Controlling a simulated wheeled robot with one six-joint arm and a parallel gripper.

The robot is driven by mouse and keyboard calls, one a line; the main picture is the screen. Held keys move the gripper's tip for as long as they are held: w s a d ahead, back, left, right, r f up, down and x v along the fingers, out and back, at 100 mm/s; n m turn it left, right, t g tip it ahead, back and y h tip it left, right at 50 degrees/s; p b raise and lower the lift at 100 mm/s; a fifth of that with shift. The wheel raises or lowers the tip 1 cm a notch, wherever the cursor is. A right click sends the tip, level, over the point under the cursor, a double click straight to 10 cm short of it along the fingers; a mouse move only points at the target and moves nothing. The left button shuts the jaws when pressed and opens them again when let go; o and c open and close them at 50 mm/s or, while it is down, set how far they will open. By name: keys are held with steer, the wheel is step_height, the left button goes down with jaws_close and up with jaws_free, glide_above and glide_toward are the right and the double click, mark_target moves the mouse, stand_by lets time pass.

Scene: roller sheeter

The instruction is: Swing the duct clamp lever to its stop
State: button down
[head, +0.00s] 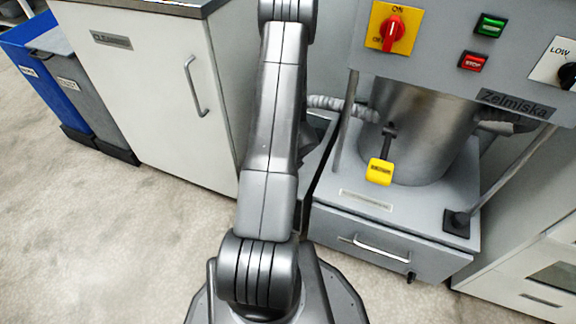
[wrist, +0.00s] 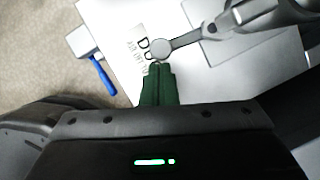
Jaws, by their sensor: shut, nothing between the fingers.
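In the wrist view a grey lever arm (wrist: 188,43) with a rounded end reaches left from a grey pipe-like part (wrist: 265,14) at the upper right. It passes over a white panel with a placard (wrist: 141,46) whose lettering is partly covered and starts with "D". My gripper (wrist: 158,68) has dark green fingers, shut and empty. Their tips are close to the lever's rounded end; I cannot tell whether they touch it. In the head view my arm runs up out of the top, so gripper and lever are hidden there.
The head view shows a machine with a yellow-handled lever (head: 379,172), a red knob (head: 395,34), a green button (head: 490,25) and a drawer (head: 385,246). A white cabinet (head: 150,90) and a blue bin (head: 30,60) stand left. The floor at lower left is clear.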

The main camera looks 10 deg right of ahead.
steer(key=a+m, duration=0.1)
steer(key=w+a+m+h, duration=0.1)
steer(key=m, duration=0.1)
steer(key=shift+t+p, duration=0.3)
steer(key=shift+w+a, duration=0.25)
steer(key=shift+a, duration=0.1)
steer(key=shift+a+p, duration=0.1)
steer(key=shift+p, duration=0.2)
